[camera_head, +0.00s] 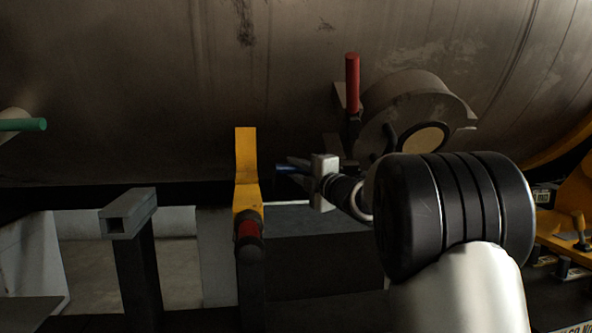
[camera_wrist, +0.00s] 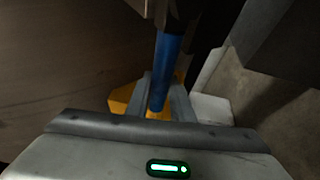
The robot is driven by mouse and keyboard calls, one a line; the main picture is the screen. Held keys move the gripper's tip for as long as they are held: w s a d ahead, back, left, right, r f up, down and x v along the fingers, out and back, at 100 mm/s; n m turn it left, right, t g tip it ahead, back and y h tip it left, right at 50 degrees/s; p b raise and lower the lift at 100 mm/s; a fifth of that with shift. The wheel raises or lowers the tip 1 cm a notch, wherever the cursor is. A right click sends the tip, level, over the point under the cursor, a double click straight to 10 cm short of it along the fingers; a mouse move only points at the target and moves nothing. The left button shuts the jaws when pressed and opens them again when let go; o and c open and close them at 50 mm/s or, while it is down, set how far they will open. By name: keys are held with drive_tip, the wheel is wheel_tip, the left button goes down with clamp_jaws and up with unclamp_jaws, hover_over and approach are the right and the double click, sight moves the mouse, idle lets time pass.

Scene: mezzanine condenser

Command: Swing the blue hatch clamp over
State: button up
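The blue hatch clamp shows as a blue handle (camera_wrist: 168,62) in the wrist view, running down between the two fingers. In the head view only a small blue part (camera_head: 289,169) shows beside my gripper. My gripper (camera_head: 296,166) reaches in from the right, below the round hatch. In the wrist view its grey fingers (camera_wrist: 162,95) lie close along both sides of the blue handle and look shut on it. The clamp's pivot and far end are dark or hidden.
A red handle (camera_head: 352,82) stands upright beside the round hatch (camera_head: 405,100). A yellow bracket (camera_head: 246,165) with a red-banded dark end stands just left of my gripper. A grey square post (camera_head: 128,214) and a green handle (camera_head: 22,125) are farther left. The large tank (camera_head: 200,80) fills the back.

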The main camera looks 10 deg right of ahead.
clamp_jaws()
drive_tip(key=shift+f, duration=0.1)
drive_tip(key=w+f+h+b, duration=0.1)
drive_tip(key=b, duration=0.2)
drive_tip(key=shift+f+h, duration=0.3)
drive_tip(key=shift+h, duration=0.1)
drive_tip(key=w+d+f+n+h+b, duration=0.2)
drive_tip(key=w+d+f+h+b, duration=0.4)
drive_tip(key=h+b, duration=0.7)
drive_tip(key=shift+d+f+h+b, duration=0.3)
drive_tip(key=shift+d+b, duration=0.9)
drive_tip(key=shift+b, duration=2.2)
drive_tip(key=shift+s+r, duration=0.1)
